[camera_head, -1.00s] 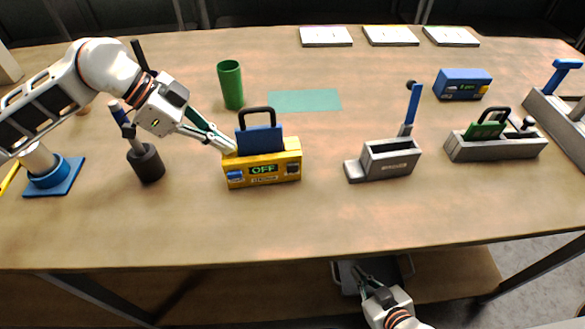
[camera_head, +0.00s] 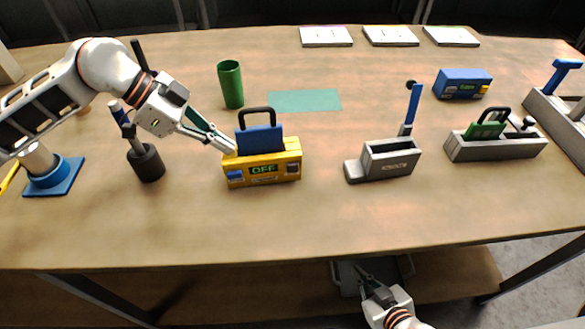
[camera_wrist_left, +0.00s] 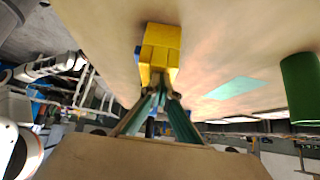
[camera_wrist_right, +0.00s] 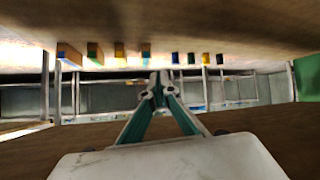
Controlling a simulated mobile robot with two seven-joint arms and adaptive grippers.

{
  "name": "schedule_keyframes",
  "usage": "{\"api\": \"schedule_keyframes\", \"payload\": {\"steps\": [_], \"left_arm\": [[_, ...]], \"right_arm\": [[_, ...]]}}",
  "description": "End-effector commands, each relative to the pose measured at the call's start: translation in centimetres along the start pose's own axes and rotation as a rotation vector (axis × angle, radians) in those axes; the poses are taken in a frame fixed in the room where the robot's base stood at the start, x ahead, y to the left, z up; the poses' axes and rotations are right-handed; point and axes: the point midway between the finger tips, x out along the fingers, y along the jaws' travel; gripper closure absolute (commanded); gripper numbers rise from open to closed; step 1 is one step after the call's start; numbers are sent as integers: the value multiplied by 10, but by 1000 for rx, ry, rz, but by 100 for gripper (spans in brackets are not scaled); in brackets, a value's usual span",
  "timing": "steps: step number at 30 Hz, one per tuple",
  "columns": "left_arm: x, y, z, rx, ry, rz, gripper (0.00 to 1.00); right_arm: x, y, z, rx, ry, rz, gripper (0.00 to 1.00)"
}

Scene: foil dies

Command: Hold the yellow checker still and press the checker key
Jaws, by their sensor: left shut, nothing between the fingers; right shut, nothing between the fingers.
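The yellow checker (camera_head: 240,183) stands on the table left of centre, and its small display reads OFF in green. A blue plate with a black handle (camera_head: 260,140) sits upright in its top. A blue key (camera_head: 235,176) is on the left of its front face. My left gripper (camera_head: 234,149) is shut and empty, its tips at the checker's left end. In the left wrist view the tips are right at the yellow body (camera_wrist_left: 160,45); I cannot tell whether they touch. My right gripper (camera_head: 362,272) is shut and empty, low in front of the table's front edge.
A grey holder (camera_head: 390,163) with a blue-handled tool stands right of the checker. A grey block (camera_head: 495,150) with a green plate and a blue box (camera_head: 462,84) are further right. The table front is clear.

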Motion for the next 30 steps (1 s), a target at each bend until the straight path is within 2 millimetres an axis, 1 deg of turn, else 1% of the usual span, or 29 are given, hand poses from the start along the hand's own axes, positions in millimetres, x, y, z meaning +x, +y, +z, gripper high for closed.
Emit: {"api": "schedule_keyframes", "payload": {"steps": [1,2,5,8,11,12,14,15,18,21,24,29,30], "left_arm": [[6,3,6,-8,-8,12,100],[6,3,6,-8,-8,12,100],[6,3,6,-8,-8,12,100],[6,4,6,-8,-8,12,100],[6,4,6,-8,-8,12,100],[6,4,6,-8,-8,12,100],[6,4,6,-8,-8,12,100],[6,4,6,-8,-8,12,100],[6,4,6,-8,-8,12,100],[6,3,6,-8,-8,12,100],[6,3,6,-8,-8,12,100],[6,3,6,-8,-8,12,100],[6,3,6,-8,-8,12,100]], "right_arm": [[0,0,2,-2,-3,-1,100],[0,0,1,-2,-1,-3,100],[1,-7,-10,6,23,-25,100],[1,-24,-32,25,70,-76,100],[-4,-49,-62,55,135,-156,100],[-7,-61,-75,71,162,-194,100],[-14,-80,-94,97,200,-256,100],[-20,-93,-106,114,223,-298,100],[-38,-122,-130,158,269,-402,100],[-57,-147,-148,202,298,-497,100],[-77,-168,-160,245,314,-585,100],[-111,-197,-175,319,323,-711,100],[-118,-202,-184,350,340,-719,100]]}}
